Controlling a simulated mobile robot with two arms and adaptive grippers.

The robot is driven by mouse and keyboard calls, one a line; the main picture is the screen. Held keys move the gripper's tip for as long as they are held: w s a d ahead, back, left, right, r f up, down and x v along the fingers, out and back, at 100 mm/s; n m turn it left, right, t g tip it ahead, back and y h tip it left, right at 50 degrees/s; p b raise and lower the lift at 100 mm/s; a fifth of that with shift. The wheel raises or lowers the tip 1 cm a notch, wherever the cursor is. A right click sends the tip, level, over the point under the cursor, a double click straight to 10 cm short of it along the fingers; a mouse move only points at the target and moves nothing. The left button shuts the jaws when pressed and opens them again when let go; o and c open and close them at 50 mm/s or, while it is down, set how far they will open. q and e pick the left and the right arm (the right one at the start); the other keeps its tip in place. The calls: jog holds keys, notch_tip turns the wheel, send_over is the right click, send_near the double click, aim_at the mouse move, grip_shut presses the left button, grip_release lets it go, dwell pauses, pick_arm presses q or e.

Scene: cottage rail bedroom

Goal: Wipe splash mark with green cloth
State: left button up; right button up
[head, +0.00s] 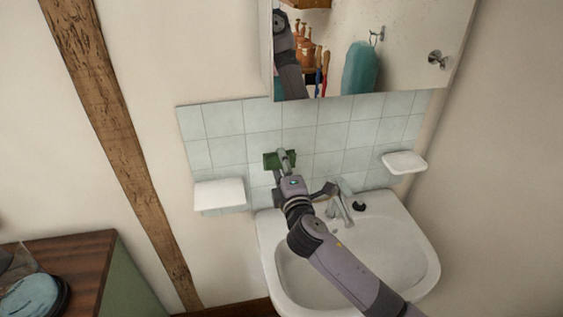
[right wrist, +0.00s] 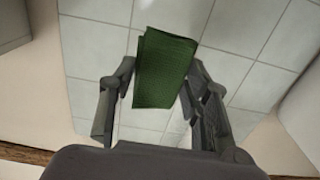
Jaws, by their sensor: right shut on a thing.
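The green cloth (right wrist: 163,70) is folded and held between the fingers of my right gripper (right wrist: 160,85) in the right wrist view. In the head view my right gripper (head: 284,163) holds the cloth (head: 270,160) up at the tiled splashback (head: 228,150), left of the tap and above the sink. I cannot tell whether the cloth touches the tiles. No splash mark can be made out on the visible tiles; the cloth and gripper hide part of them. My left gripper is not in view.
The white sink (head: 408,250) with its tap (head: 343,203) lies below my right arm. A white ledge (head: 219,194) sticks out at the left and a soap dish (head: 404,162) at the right. A mirror cabinet (head: 410,60) hangs above. A wooden-topped cabinet (head: 75,262) stands at lower left.

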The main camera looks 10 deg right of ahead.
jog(key=s, duration=0.3)
jog(key=shift+p, duration=0.35)
